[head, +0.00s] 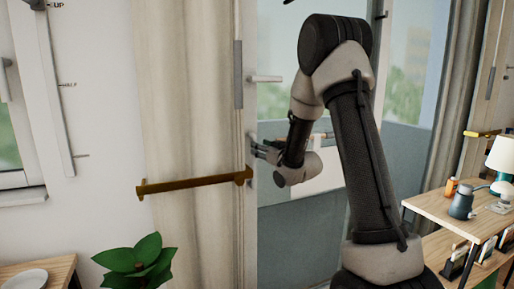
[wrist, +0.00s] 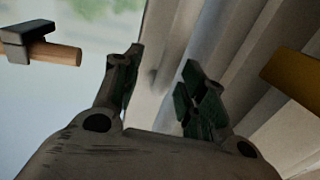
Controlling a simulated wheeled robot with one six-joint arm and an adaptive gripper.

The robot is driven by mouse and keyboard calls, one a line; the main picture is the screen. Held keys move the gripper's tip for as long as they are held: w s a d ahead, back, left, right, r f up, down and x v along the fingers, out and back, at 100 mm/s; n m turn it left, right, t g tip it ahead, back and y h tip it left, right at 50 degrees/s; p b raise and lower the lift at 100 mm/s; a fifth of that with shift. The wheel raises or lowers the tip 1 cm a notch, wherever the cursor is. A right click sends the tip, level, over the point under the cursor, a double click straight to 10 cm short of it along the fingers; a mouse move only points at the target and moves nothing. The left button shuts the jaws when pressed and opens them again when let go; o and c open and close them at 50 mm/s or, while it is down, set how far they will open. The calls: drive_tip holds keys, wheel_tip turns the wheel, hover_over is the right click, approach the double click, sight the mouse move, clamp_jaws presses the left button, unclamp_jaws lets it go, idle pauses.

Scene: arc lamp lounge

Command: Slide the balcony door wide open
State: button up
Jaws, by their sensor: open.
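The balcony door (head: 250,110) has a pale frame and a large glass pane, with a pale lever handle (head: 265,79) on its left stile. A grey vertical bar (head: 238,75) stands beside that stile. My gripper (head: 255,146) is below the lever, close to the stile; I cannot tell whether it touches. In the wrist view my gripper (wrist: 160,75) has its two dark fingers apart, with pale curtain folds (wrist: 185,35) beyond and nothing seen held. A wooden peg in a dark bracket (wrist: 55,52) shows at upper left there. My arm hides part of the glass.
A beige curtain (head: 185,110) hangs left of the door, with a brass bar (head: 190,186) across it. A green plant (head: 138,258) stands in front. A wooden shelf unit (head: 430,208) with a lamp (head: 503,155) is at the right. Another curtain (head: 462,90) hangs behind it.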

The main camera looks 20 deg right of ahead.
drive_tip(key=v, duration=0.8)
drive_tip(key=shift+s, duration=0.1)
drive_tip(key=w+a+f, duration=0.3)
drive_tip(key=w+f, duration=0.1)
drive_tip(key=w, duration=0.7)
drive_tip(key=shift+w+a, duration=0.25)
drive_tip(key=shift+w, duration=0.1)
drive_tip(key=shift+f, duration=0.1)
clamp_jaws()
